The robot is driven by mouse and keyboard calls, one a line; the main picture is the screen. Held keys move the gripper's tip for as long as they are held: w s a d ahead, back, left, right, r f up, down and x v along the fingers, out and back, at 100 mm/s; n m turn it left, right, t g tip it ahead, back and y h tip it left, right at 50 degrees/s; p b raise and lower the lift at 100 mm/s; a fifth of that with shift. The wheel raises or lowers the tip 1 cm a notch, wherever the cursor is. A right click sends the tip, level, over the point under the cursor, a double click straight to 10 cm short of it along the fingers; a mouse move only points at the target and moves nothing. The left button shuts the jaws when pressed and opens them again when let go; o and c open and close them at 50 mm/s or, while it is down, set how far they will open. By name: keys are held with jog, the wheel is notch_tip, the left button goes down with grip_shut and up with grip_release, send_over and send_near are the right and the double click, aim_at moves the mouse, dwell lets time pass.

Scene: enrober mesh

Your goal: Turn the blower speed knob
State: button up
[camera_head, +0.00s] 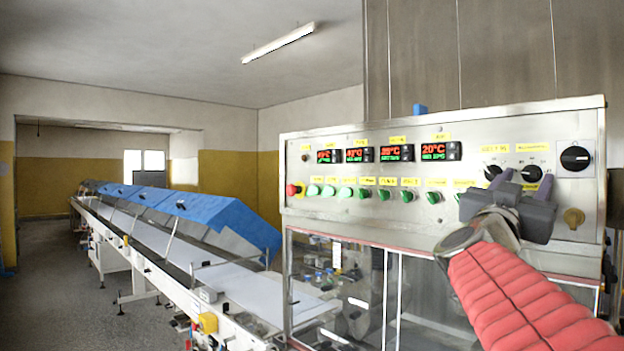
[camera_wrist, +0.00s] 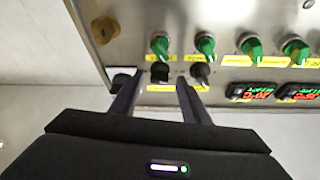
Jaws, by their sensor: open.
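A control panel (camera_head: 380,218) carries black knobs at its right part. Two small black knobs, a left one (camera_head: 492,172) and a right one (camera_head: 531,173), sit under yellow labels, and a larger black knob (camera_head: 575,158) is at the far right. I cannot read which is the blower speed knob. My gripper (camera_head: 524,180) is open in front of the panel. In the wrist view, turned upside down, the right small knob (camera_wrist: 160,73) appears between my fingertips (camera_wrist: 158,80), and the left one (camera_wrist: 201,73) is just outside them. Contact cannot be told.
Several green knobs (camera_head: 384,195) line the panel, with a red stop button (camera_head: 292,190) at its left. A yellow knob (camera_head: 574,218) sits lower right, near my gripper. Displays (camera_head: 397,153) are above. A long conveyor (camera_head: 200,275) with blue covers runs at left.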

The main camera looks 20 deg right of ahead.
jog(key=shift+x, duration=0.8)
jog(key=shift+c, duration=0.2)
jog(key=c, duration=0.9)
jog(key=shift+c, duration=0.2)
